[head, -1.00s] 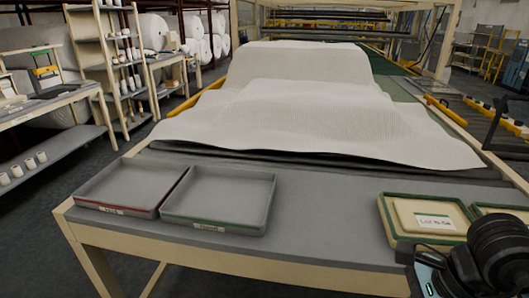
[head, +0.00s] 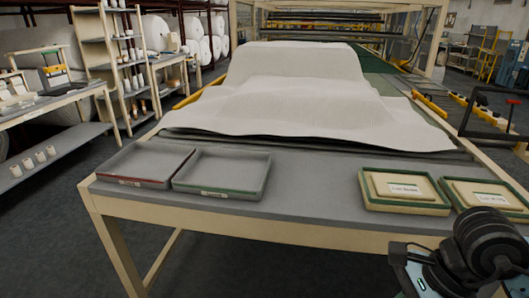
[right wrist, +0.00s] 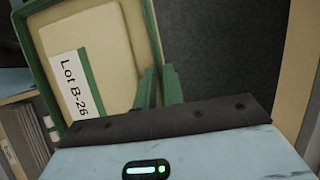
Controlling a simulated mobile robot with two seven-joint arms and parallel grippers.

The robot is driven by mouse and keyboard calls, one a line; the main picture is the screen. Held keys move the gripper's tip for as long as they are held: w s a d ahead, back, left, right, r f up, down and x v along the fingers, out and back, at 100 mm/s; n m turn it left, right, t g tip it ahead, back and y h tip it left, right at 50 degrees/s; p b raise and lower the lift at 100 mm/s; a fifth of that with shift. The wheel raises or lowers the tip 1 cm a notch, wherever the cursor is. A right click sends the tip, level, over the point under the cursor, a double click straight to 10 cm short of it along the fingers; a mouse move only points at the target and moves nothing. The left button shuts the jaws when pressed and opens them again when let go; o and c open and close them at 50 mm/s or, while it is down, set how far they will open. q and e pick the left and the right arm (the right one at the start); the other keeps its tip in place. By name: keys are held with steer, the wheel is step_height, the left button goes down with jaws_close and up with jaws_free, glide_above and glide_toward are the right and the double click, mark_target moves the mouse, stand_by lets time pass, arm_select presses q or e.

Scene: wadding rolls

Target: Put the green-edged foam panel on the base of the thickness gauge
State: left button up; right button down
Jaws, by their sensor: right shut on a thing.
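The green-edged foam panel (right wrist: 106,50) fills the upper left of the right wrist view. It is cream, with a green rim and a white label reading "Lot B-26". My right gripper (right wrist: 160,88) is shut on its rim at the lower right. In the head view my right wrist shows at the bottom right, in front of the table; its fingertips and the held panel are out of that view. A small stand with a yellow crossbar (head: 40,69) on the far-left bench may be the thickness gauge; it is too small to be sure. My left gripper is not in view.
Two similar green-edged panels (head: 405,192) (head: 495,198) lie at the table's right. A red-marked tray (head: 145,164) and a green-marked tray (head: 222,173) sit empty at its left. White wadding (head: 300,105) lies behind. The table's front middle and the floor before the left bench are clear.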

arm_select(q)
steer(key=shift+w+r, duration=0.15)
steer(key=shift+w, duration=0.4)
arm_select(e)
steer(key=w+f+n+g+h, duration=0.4)
steer(key=w+n, duration=0.3)
steer(key=n, duration=1.1)
steer(key=shift+a+f+n+g+h, duration=0.4)
steer(key=shift+a+g, duration=0.05)
steer(key=shift+g, duration=0.15)
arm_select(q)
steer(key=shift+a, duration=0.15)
arm_select(e)
steer(key=shift+w, duration=0.1)
steer(key=shift+r, duration=0.1)
